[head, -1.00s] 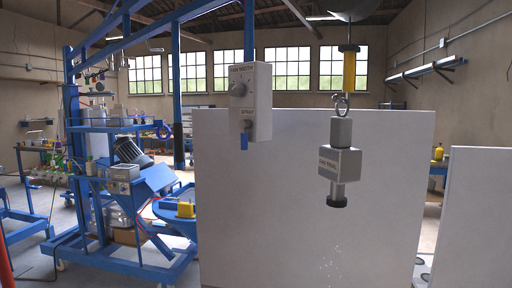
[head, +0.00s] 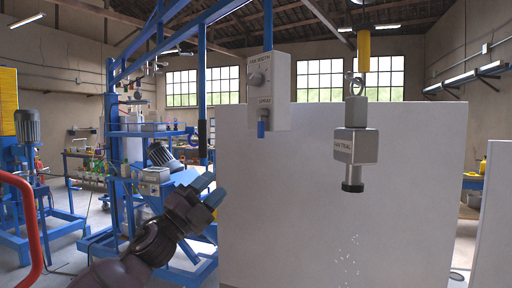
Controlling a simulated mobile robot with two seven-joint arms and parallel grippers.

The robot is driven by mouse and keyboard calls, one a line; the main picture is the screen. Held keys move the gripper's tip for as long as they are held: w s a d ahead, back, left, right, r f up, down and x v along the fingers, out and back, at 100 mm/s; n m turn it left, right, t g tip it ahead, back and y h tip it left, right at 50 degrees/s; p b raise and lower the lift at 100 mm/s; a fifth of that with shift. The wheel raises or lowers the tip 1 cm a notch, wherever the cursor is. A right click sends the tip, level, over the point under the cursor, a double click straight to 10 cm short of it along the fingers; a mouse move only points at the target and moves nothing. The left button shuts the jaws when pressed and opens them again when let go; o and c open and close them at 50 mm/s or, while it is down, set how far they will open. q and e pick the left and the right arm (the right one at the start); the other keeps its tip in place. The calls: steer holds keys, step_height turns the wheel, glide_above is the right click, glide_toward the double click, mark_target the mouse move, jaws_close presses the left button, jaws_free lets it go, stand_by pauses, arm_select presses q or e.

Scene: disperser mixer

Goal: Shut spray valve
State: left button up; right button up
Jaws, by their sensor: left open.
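A grey control box (head: 269,92) hangs from a blue post, with a round knob marked fan width (head: 257,79) on its front. A blue spray valve lever (head: 262,129) points straight down from a small fitting below the word spray. A grey spray head (head: 356,146) hangs to the right, and pale droplets (head: 350,254) show below it. My left gripper (head: 209,190) is open and empty, lower left of the lever and apart from it, with its fingers pointing up and right. My right gripper is out of view.
A large white panel (head: 420,200) stands behind the box and spray head. A blue frame with shelves and a motor (head: 160,155) stands behind my left arm. A red curved tube (head: 30,225) is at the left edge. The space between gripper and lever looks clear.

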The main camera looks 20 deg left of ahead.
mark_target(261, 125)
arm_select(q)
step_height(261, 125, up, 14)
steer(key=s+d+m+g+h+b, duration=0.25)
steer(key=m+g, duration=0.65)
steer(key=m, duration=1)
steer(key=w+d+f+t+y, duration=0.1)
steer(key=w+d+y, duration=0.3)
steer(key=w, duration=0.5)
steer(key=shift+w+d+f, duration=0.25)
steer(key=shift+w+d, duration=0.1)
steer(key=shift+d, duration=0.4)
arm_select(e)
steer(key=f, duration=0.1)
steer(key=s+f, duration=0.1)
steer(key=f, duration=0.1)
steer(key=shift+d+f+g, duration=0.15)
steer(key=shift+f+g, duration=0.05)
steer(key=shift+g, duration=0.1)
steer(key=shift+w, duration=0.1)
arm_select(q)
jaws_close()
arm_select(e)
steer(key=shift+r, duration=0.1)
